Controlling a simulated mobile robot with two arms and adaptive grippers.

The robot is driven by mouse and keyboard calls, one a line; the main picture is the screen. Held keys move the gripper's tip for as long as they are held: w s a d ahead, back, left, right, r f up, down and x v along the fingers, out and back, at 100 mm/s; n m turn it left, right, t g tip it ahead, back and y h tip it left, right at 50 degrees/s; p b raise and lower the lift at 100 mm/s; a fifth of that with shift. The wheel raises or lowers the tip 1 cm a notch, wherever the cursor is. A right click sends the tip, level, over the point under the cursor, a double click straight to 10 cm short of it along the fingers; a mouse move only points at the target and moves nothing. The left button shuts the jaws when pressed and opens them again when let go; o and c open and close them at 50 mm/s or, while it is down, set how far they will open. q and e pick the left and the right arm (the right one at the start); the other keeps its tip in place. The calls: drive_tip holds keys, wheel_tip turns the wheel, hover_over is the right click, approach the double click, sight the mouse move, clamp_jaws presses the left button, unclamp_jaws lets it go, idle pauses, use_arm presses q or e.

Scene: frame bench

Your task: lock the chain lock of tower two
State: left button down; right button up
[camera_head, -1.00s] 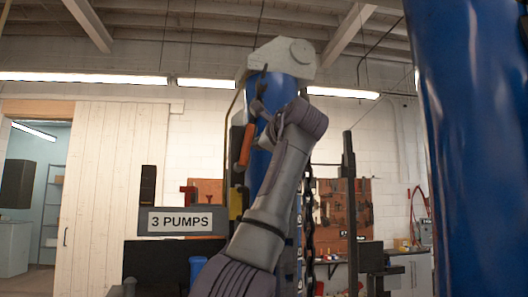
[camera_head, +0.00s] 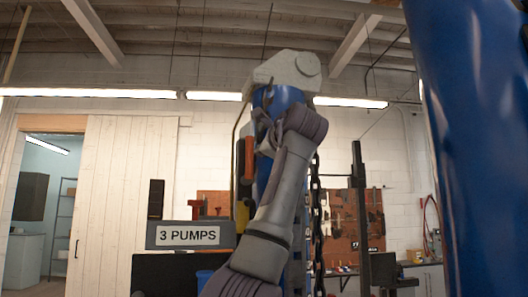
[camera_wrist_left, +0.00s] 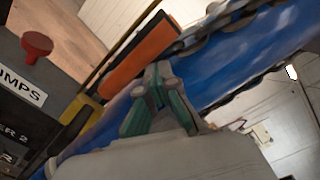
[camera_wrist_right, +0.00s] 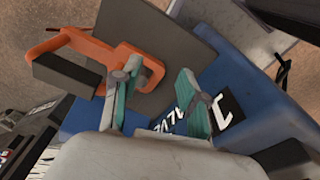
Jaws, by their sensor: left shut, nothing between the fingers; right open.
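A blue tower column (camera_head: 285,97) with a pale grey cap (camera_head: 285,70) stands ahead, partly hidden by my left arm. An orange handle (camera_head: 249,158) stands upright along its left side. It shows large in the left wrist view (camera_wrist_left: 140,52), slanting beside the blue column. A dark chain (camera_head: 317,225) hangs right of the column; chain links (camera_wrist_left: 220,25) also cross the column in the left wrist view. My left gripper (camera_head: 263,130) is shut and empty, just right of the handle; contact is unclear. My right gripper (camera_wrist_right: 155,95) is open above a blue, white-lettered surface (camera_wrist_right: 235,100).
A "3 PUMPS" sign (camera_head: 188,236) stands left of the column. A red knob (camera_wrist_left: 37,45) shows in the left wrist view. A large blue column (camera_head: 475,150) blocks the right side. In the right wrist view an orange part (camera_wrist_right: 90,48) lies close to my fingers.

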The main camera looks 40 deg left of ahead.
drive_tip(key=shift+s+d, duration=0.1)
drive_tip(key=shift+d, duration=0.1)
drive_tip(key=shift+s+d, duration=0.1)
drive_tip(key=shift+d, duration=0.2)
drive_tip(key=shift+a, duration=0.15)
use_arm(q)
drive_tip(key=v, duration=1.2)
